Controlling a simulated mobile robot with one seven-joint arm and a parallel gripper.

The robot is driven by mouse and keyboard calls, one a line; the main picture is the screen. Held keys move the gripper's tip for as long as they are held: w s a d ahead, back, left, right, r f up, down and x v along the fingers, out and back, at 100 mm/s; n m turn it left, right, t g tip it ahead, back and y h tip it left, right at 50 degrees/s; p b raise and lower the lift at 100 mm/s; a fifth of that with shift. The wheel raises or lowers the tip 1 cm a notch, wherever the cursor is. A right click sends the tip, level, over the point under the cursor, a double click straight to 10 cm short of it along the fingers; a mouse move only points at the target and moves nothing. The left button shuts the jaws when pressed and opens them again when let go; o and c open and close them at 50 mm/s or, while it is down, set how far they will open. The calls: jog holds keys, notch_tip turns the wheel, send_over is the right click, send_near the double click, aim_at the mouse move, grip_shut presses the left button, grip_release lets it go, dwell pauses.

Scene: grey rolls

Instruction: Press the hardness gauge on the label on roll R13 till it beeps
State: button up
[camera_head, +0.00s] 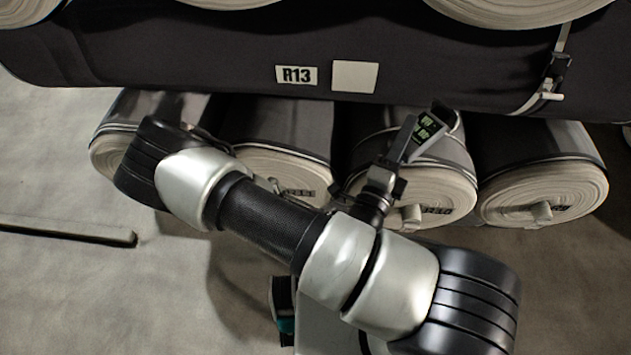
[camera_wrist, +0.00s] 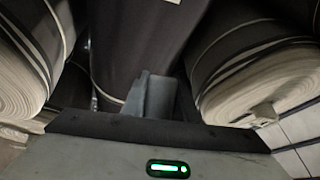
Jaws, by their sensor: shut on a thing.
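Roll R13 (camera_head: 180,50) is a long dark-wrapped roll lying across the top of the head view. It carries a printed "R13" tag (camera_head: 297,75) and, just right of it, a blank white label (camera_head: 355,77). My gripper (camera_head: 388,178) is shut on the hardness gauge (camera_head: 411,138), a grey and black device with lit green readouts. The gauge is tilted, below and right of the blank label, and appears apart from it. In the wrist view a grey block (camera_wrist: 150,97), seemingly the gauge, stands beyond a dark edge. The fingertips are largely hidden.
Several pale-ended rolls (camera_head: 421,195) lie under R13, close behind my arm. A strap with a black buckle (camera_head: 557,68) crosses R13 at right. A bar (camera_head: 68,231) lies on the floor at left. Open floor shows at lower left.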

aim_at(405, 160)
jog(key=s+m+g+h, duration=0.1)
jog(key=m+g, duration=0.2)
jog(key=g, duration=0.1)
jog(key=s+f+m+g+h, duration=0.1)
jog(key=s+m+g+h, duration=0.1)
jog(key=m+g, duration=0.1)
jog(key=s+d+m+g+h, duration=0.1)
jog(key=s+m+g, duration=0.1)
jog(key=m+g, duration=0.2)
jog(key=shift+f+g+b, duration=0.35)
jog(key=shift+g+b, duration=0.05)
jog(key=shift+g, duration=0.3)
jog(key=s+a+f+m+g+y+b, duration=0.1)
jog(key=s+a+m+g+y, duration=0.3)
jog(key=m, duration=0.5)
jog(key=s+a+f+m+g+y+b, duration=0.1)
jog(key=s+a+m+g+y, duration=0.2)
jog(key=a+m+y, duration=0.35)
jog(key=a+r+m+t+h, duration=0.1)
jog(key=a+r+m, duration=0.3)
jog(key=a, duration=0.6)
jog(key=m, duration=0.2)
jog(key=shift+s+a+r+m, duration=0.15)
jog(key=shift+s+a+m, duration=0.05)
jog(key=shift+s+m, duration=0.15)
jog(key=shift+r, duration=0.1)
